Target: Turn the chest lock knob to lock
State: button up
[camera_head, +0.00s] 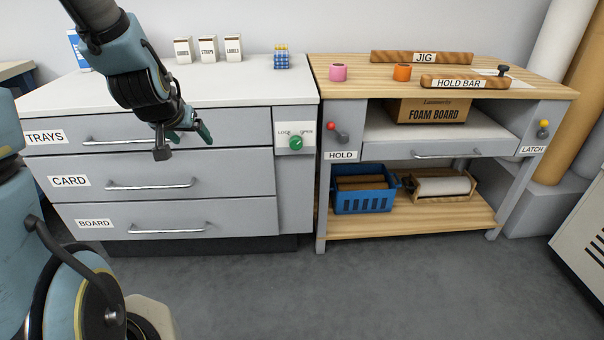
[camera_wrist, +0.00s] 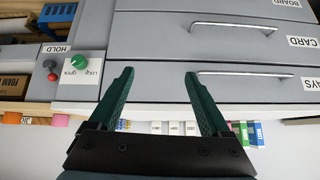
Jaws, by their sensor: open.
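The chest (camera_head: 297,190) is a grey drawer cabinet with a white top. Its lock knob (camera_head: 296,143) is round and green, on a pale plate marked LOCK on the left and OPEN on the right. I cannot tell clearly which word the knob points to. In the wrist view, which is upside down, the knob (camera_wrist: 55,73) is at the left. My gripper (camera_head: 190,135) is in front of the TRAYS drawer, left of the knob and apart from it. The wrist view shows its two green fingers (camera_wrist: 159,75) spread with nothing between them.
Drawer handles (camera_head: 150,184) stick out from the chest front. The wooden workbench (camera_head: 340,75) at the right has a red-knobbed HOLD lever (camera_head: 332,127) close to the lock plate. A blue basket (camera_head: 365,201) sits on its lower shelf. The floor in front is clear.

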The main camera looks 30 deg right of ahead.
jog(key=w+d+f+m+t+h+b, duration=0.2)
jog(key=w+d+f+t+h+b, duration=0.1)
jog(key=d+f+b, duration=0.6)
jog(key=t+h+b, duration=0.4)
jog(key=t+b, duration=0.6)
jog(key=b, duration=1.4)
send_near(296, 146)
jog(key=b+x, duration=0.3)
jog(key=x, duration=0.6)
grip_shut()
